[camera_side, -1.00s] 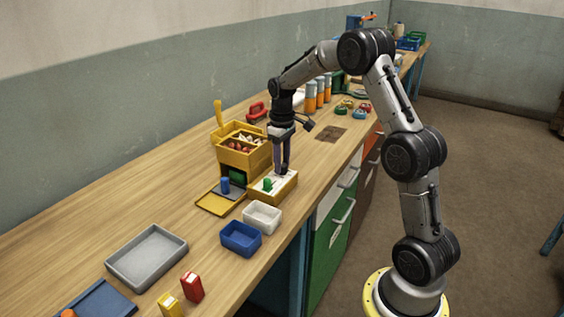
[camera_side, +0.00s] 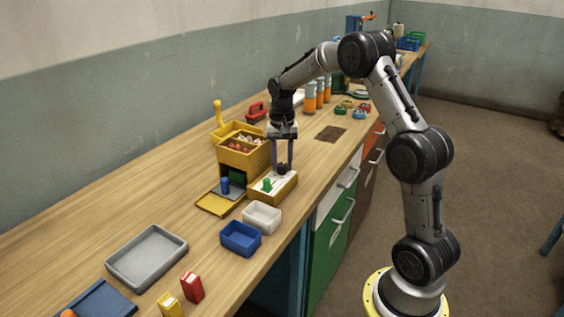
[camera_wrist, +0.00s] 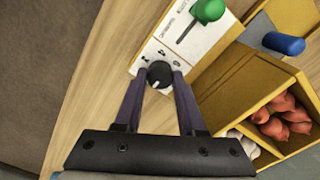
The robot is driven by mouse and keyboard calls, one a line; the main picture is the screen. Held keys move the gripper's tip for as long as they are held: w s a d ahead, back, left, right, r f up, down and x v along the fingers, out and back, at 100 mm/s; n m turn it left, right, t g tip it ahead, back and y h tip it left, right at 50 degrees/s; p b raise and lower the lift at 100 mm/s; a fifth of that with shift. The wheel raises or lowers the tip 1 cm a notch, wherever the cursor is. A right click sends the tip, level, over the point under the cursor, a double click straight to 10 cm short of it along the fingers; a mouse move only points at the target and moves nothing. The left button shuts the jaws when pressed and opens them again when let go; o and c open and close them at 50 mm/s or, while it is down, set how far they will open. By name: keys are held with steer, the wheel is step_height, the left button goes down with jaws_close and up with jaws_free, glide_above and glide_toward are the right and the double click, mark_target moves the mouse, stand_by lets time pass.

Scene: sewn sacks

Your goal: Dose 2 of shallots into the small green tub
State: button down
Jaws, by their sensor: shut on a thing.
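The yellow dispenser box (camera_side: 244,152) holds reddish bulbs, likely the shallots (camera_wrist: 283,118), in one compartment, with pale pieces in another. Beside it, a white-topped panel (camera_side: 277,192) carries a black knob (camera_wrist: 159,74) and a green slider handle (camera_wrist: 209,10). The handle also shows in the side view (camera_side: 267,185). My gripper (camera_wrist: 161,76) is shut on the black knob, one finger on each side. Numbers are printed around the knob, partly hidden. A dark green item (camera_side: 237,177) sits in the dispenser's lower opening; I cannot tell whether it is the small green tub.
A blue peg (camera_wrist: 284,44) stands on a grey plate at the dispenser's front. A white tub (camera_side: 262,217) and a blue tub (camera_side: 240,238) stand near the panel. A grey tray (camera_side: 147,257) lies farther left. Orange-and-white jars (camera_side: 310,98) stand behind my gripper.

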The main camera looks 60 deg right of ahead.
mark_target(282, 165)
steer(key=m, duration=0.5)
stand_by(0.6)
steer(key=c, duration=0.5)
jaws_free()
step_height(282, 165, up, 14)
steer(key=shift+a, duration=0.1)
stand_by(0.5)
